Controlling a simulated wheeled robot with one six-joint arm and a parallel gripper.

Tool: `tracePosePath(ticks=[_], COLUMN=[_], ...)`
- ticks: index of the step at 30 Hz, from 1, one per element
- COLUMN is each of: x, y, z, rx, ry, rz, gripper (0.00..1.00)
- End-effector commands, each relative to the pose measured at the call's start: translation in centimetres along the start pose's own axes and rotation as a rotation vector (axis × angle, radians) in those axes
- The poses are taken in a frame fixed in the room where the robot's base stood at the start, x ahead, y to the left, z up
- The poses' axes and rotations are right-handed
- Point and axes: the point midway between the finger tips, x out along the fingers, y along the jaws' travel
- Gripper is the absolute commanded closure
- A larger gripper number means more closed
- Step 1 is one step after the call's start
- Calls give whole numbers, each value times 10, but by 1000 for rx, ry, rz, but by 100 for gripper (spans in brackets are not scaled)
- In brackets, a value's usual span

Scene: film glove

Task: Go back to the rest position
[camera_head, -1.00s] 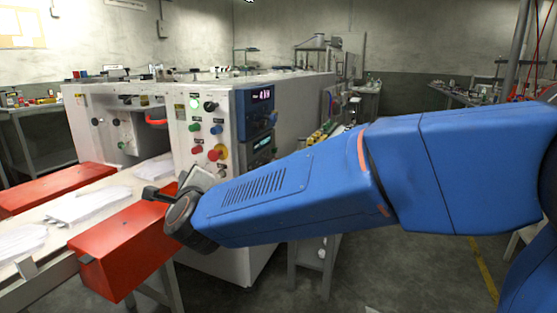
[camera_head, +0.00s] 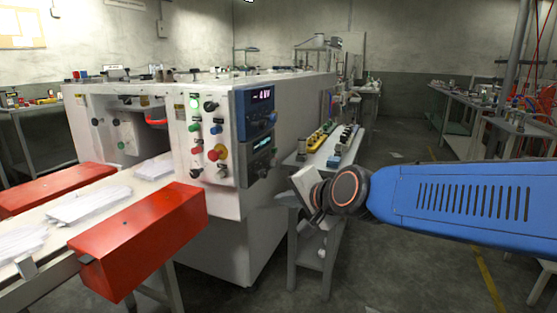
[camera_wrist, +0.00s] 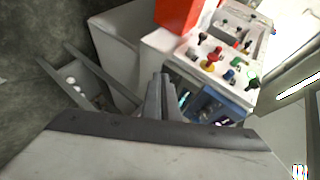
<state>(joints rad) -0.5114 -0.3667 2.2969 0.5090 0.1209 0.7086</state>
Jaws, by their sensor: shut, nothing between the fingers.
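My gripper (camera_wrist: 161,92) shows at the middle of the wrist view, its dark fingers together with nothing between them. In the head view my blue arm reaches in from the right, and its wrist end hangs in front of the small side table; the fingers cannot be made out there. The white machine (camera_head: 290,120) stands to the left of my wrist, apart from it. Its control panel (camera_head: 207,135) carries several coloured buttons and displays. The panel also shows in the wrist view (camera_wrist: 222,62).
A conveyor with red guards (camera_head: 140,240) and white gloves (camera_head: 90,204) lies at the left. A side table (camera_head: 300,215) with small parts stands beside the machine, close to my wrist. Workbenches (camera_head: 490,125) line the right. Floor (camera_head: 400,265) is open at the lower middle.

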Motion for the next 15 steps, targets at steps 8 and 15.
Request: tracePosePath(ticks=[8,15], x=[-84,-165], y=[113,215], z=[-23,-21], rx=[-348,-593], ry=[-56,-159], rz=[248,496], gripper=[100,100])
